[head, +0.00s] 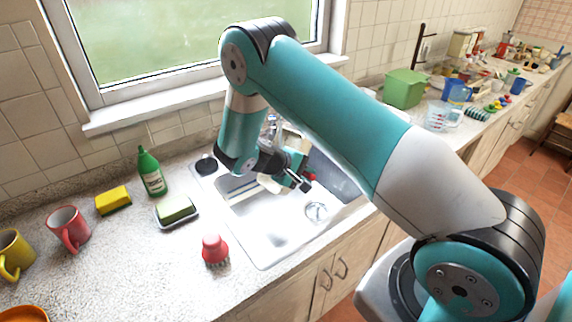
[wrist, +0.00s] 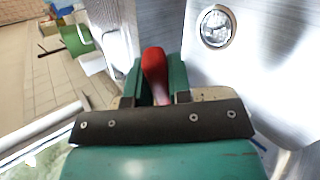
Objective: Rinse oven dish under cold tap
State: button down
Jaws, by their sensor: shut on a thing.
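My gripper (head: 300,182) is over the sink (head: 262,222), on its back right side. In the wrist view the gripper (wrist: 157,88) is shut on a red, rounded, handle-like thing (wrist: 154,64) whose lower part is paler. A bit of this red thing (head: 311,177) shows beside the fingers in the head view. I cannot tell what it belongs to. A silver tap (head: 271,122) shows partly behind my arm. No running water can be made out. I cannot pick out the oven dish for certain; my arm hides part of the sink area.
The sink drain (head: 316,211) is uncovered. A red brush (head: 214,250), a sponge on a dish (head: 176,209), a green bottle (head: 151,172), a yellow sponge (head: 113,200) and mugs stand left. A green box (head: 404,88) and clear containers (head: 440,117) stand right. The front left counter is mostly clear.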

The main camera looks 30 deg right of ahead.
jog(key=shift+w+a, duration=0.1)
jog(key=shift+a, duration=0.25)
jog(key=shift+d, duration=0.1)
jog(key=shift+d, duration=0.4)
jog(key=shift+a, duration=0.5)
jog(key=shift+r, duration=0.1)
jog(key=s+a+p, duration=0.1)
jog(key=s, duration=0.8)
jog(key=shift+a+p, duration=0.25)
jog(key=shift+p, duration=0.05)
dwell(0.8)
